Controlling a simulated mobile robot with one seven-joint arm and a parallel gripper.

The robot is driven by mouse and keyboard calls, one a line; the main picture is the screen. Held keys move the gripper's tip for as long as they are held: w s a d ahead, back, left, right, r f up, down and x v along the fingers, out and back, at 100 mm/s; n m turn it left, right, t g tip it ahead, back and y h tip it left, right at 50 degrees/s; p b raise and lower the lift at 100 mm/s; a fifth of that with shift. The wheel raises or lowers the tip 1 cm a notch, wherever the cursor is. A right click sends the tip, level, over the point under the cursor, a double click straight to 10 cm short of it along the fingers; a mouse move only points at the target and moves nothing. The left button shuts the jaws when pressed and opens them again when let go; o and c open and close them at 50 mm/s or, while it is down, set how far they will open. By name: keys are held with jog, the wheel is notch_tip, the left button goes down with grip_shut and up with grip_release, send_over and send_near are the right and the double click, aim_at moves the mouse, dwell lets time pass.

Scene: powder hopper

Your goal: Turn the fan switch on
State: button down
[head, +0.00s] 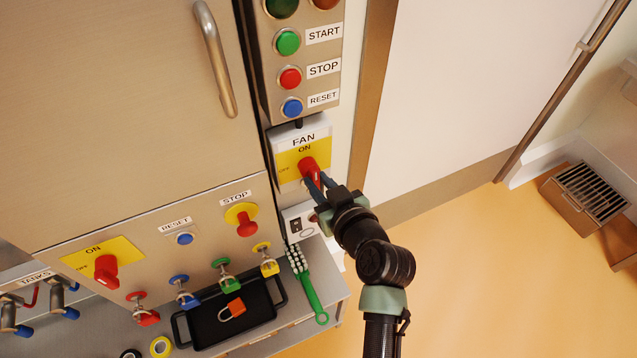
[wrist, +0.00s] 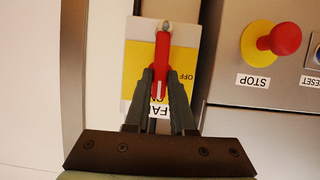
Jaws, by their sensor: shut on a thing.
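The fan switch is a red handle (head: 309,166) on a white box with a yellow plate (head: 290,158), under the FAN label. ON is printed at the plate's top and OFF at its left. In the wrist view, which is upside down, the red handle (wrist: 162,55) stands in line with the plate's long side. Its white-marked end points to the ON and FAN side, and OFF is off to one side. My gripper (head: 316,181) is shut on the handle; in the wrist view its dark fingers (wrist: 162,78) press on both sides and partly hide the lettering.
A START, STOP and RESET button panel (head: 302,68) sits just above. A red STOP knob (head: 246,224) and another red ON/OFF switch (head: 106,270) are to the left. Below are a black tray (head: 206,326) and a green brush (head: 312,298). Open floor lies to the right.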

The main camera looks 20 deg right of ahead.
dwell(0.6)
jog(key=c, duration=0.8)
grip_release()
jog(key=shift+o, duration=0.2)
jog(key=b+v, duration=0.1)
jog(key=v, duration=1.2)
jog(key=shift+d+b, duration=0.2)
jog(key=shift+b, duration=0.1)
